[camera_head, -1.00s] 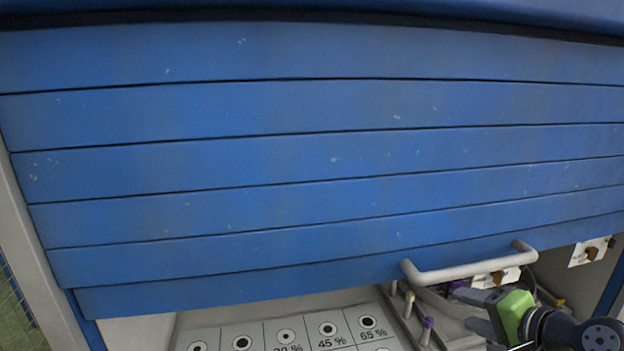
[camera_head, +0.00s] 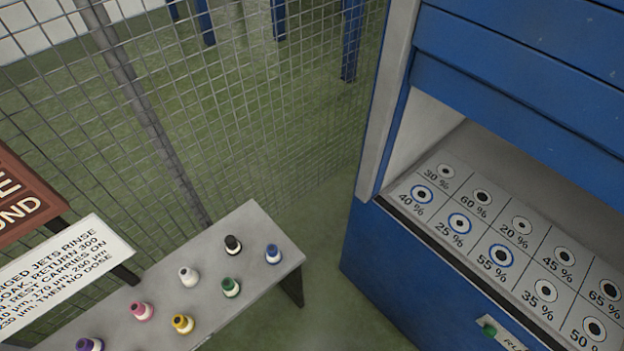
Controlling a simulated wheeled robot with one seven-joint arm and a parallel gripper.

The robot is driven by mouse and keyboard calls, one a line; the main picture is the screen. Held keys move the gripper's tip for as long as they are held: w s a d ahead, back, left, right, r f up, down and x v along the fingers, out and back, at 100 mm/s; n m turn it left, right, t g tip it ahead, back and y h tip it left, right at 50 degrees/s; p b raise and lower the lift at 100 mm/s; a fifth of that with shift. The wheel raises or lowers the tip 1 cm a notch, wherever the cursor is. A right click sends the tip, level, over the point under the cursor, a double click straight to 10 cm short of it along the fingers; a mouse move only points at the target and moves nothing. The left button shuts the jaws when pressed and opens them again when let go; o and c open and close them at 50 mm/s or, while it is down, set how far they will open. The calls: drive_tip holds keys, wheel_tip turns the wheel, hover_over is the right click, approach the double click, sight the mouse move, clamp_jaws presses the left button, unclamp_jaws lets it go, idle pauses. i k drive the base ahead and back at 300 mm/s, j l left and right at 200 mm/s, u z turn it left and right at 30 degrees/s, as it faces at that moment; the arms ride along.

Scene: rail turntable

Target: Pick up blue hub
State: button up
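The blue hub (camera_head: 273,254) stands upright at the right end of a grey bench (camera_head: 262,219) in the head view. It has a blue top and a pale lower part. A black hub (camera_head: 233,245) stands to its left and a green hub (camera_head: 230,288) stands in front and to the left. Nothing covers the blue hub. My gripper is outside the current view.
White (camera_head: 188,276), pink (camera_head: 142,311), yellow (camera_head: 182,324) and purple (camera_head: 89,345) hubs share the bench. A wire fence (camera_head: 230,110) runs behind. A blue cabinet (camera_head: 385,275) with a part-raised shutter (camera_head: 520,85) and a panel of percentage-marked holes (camera_head: 480,222) stands right. Green floor lies between.

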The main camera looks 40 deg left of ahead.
sight(273, 256)
drive_tip(key=k+l+u, duration=0.1)
drive_tip(key=u, duration=2.25)
